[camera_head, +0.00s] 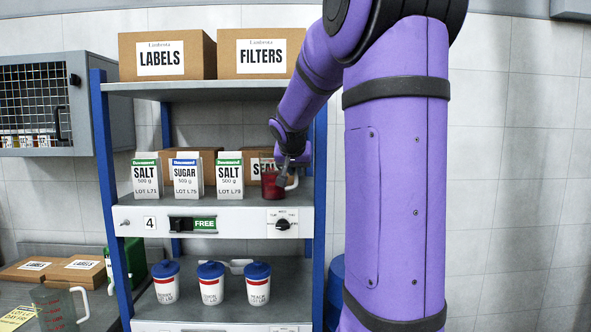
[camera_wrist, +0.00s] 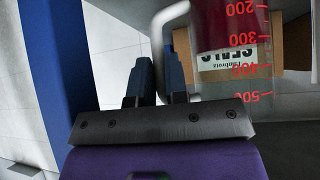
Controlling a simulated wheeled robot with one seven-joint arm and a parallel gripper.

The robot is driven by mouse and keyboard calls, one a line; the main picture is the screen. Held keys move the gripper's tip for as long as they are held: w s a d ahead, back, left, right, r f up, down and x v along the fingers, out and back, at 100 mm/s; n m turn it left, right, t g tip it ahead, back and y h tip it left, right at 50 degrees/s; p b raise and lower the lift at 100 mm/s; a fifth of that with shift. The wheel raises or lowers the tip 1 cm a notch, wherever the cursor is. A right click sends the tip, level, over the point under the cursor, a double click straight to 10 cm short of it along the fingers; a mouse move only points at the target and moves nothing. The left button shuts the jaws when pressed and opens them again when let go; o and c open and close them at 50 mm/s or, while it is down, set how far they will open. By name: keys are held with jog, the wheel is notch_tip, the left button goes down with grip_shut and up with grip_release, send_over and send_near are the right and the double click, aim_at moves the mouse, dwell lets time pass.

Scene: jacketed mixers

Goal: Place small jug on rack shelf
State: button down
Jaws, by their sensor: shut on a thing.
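The small jug (camera_head: 271,186) is clear with red contents, red volume marks and a white handle. It is upright at the right end of the middle rack shelf (camera_head: 245,206), beside a salt box. I cannot tell whether its base touches the shelf. My gripper (camera_head: 287,166) is at its right side, shut on the handle. In the wrist view, the jug (camera_wrist: 232,75) is upside down in the picture, and the fingers of my gripper (camera_wrist: 158,80) are at its white handle (camera_wrist: 158,28). The fingertips are partly hidden.
Salt and sugar boxes (camera_head: 187,177) stand left of the jug, with cartons (camera_head: 205,160) behind. The blue right post (camera_head: 320,150) is close to my gripper. Lidded tubs (camera_head: 211,286) stand on the lower shelf. Another clear jug (camera_head: 54,308) stands at bottom left.

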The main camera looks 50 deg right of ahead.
jog(key=c, duration=1.1)
grip_release()
jog(key=v, duration=1.2)
jog(key=s+a+f+n+y, duration=0.2)
jog(key=s+a+f+n, duration=0.2)
jog(key=a, duration=0.5)
jog(key=s+a+f+n+y, duration=0.3)
jog(key=s+a+f, duration=0.3)
jog(key=a, duration=0.4)
jog(key=s+a+f+n+y, duration=0.2)
jog(key=s+a+f+n, duration=0.2)
jog(key=s+a, duration=0.3)
jog(key=shift+s+a+f+n+y, duration=0.1)
jog(key=shift+a+f+n+y, duration=0.1)
jog(key=shift+a, duration=0.6)
jog(key=shift+a+f+n+y, duration=0.1)
jog(key=shift+a+f, duration=0.1)
jog(key=shift+a, duration=0.6)
